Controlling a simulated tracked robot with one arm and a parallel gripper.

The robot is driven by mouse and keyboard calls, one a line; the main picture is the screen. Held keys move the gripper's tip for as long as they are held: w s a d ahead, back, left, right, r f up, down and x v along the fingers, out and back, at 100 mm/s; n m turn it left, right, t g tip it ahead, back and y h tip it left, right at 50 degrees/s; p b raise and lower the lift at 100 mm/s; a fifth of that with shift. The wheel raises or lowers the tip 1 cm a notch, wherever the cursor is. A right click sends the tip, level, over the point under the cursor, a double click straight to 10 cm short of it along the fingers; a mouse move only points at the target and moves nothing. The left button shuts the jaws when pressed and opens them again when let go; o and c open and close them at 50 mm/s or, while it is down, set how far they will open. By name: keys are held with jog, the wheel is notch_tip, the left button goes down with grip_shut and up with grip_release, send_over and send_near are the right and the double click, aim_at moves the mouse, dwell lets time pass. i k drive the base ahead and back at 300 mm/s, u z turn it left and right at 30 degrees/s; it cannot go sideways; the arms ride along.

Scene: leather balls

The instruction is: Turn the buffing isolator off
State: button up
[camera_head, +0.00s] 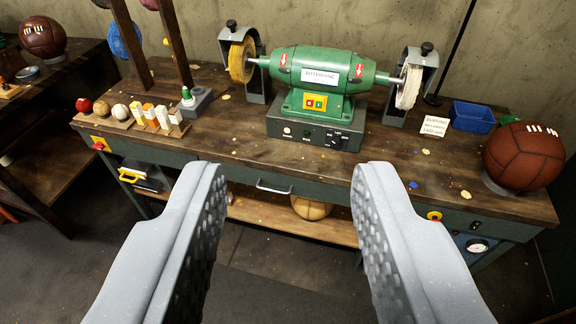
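My gripper (288,175) is open and empty, its two grey ribbed fingers wide apart in the foreground, before the bench. The green double-ended buffing machine (318,72) stands on the bench beyond it, with a yellow switch plate (315,102) and a grey control box (316,133) with small knobs below. A yellow plate with a red knob (100,144) is on the bench's left front. A round yellow-ringed control with a dark red centre (434,215) is on the right front. I cannot tell which is the buffing isolator, nor read its position.
The wooden bench (230,130) carries a rack of coloured bars (150,118), a blue tray (472,117), a small sign (435,126) and a brown leather ball (524,156). A drawer handle (273,187) juts from the front. A tan ball (311,207) sits on the lower shelf.

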aim_at(99, 146)
jog(key=k, duration=1.3)
jog(key=u, duration=0.5)
jog(key=i, duration=0.85)
jog(key=u, duration=0.95)
jog(key=i, duration=1.45)
jog(key=z, duration=0.4)
jog(key=i, duration=1.45)
jog(key=z, duration=0.8)
jog(key=k, duration=0.55)
